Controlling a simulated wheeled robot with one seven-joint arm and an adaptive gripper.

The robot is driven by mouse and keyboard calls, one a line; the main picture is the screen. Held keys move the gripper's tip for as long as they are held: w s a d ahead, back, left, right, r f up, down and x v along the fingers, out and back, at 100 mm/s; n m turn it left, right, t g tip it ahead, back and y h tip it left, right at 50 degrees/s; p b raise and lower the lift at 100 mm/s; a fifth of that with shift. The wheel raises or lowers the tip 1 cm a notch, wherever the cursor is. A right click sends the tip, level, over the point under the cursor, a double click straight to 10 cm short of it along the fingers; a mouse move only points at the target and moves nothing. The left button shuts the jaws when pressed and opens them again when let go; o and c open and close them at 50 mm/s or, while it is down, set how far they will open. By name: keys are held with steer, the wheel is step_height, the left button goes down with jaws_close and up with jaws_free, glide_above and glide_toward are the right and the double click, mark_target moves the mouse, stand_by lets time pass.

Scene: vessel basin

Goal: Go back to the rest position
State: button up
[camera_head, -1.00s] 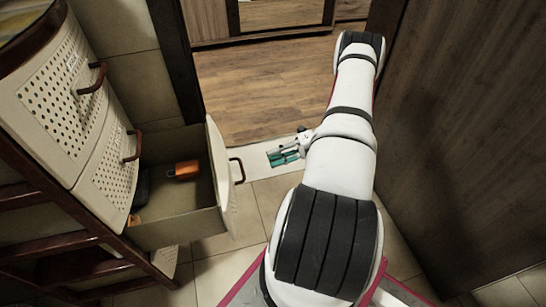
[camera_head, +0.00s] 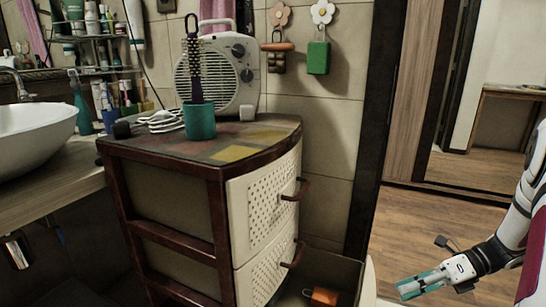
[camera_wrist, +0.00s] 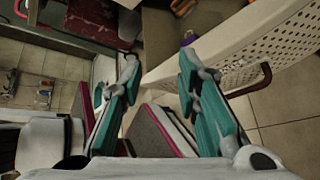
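My gripper (camera_head: 408,289) shows at the lower right of the head view, with teal fingers pointing left. In the wrist view its two teal fingers (camera_wrist: 160,75) stand well apart with nothing between them. It is open and empty. The gripper is in the air to the right of the drawer cabinet (camera_head: 205,235). In the head view the cabinet's lowest drawer (camera_head: 340,268) stands open, and an orange thing (camera_head: 324,296) lies in it. Most of that drawer is cut off by the frame's lower edge.
A teal cup (camera_head: 199,121) with a hairbrush and a grey heater (camera_head: 215,75) stand on the cabinet top. A white basin (camera_head: 35,118) is at the left. The wooden floor (camera_head: 440,222) in the doorway is clear. A perforated cream panel (camera_wrist: 240,50) is close to the right finger.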

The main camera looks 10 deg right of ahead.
steer(key=s+a+r+n+g+h, duration=0.3)
steer(key=s+a+r+n, duration=0.1)
steer(key=a+r+n, duration=0.45)
steer(key=s+a+r+n+g+h, duration=0.2)
steer(key=s+a+r+n+h, duration=0.15)
steer(key=a+r+n, duration=0.5)
steer(key=s+a+r+n+t+h, duration=0.1)
steer(key=s+a+r+n+h, duration=0.15)
steer(key=s+n, duration=0.55)
steer(key=s+a+r+n+t+h, duration=0.1)
steer(key=s+a+n+t+h, duration=0.2)
steer(key=s+n, duration=0.45)
step_height(320, 180, up, 33)
steer(key=s+t+p, duration=0.1)
steer(key=t+p, duration=0.1)
steer(key=p, duration=2.9)
steer(key=shift+s+d+f+m+t+h, duration=0.15)
steer(key=shift+s+d+m+t+h, duration=0.2)
steer(key=shift+m, duration=0.1)
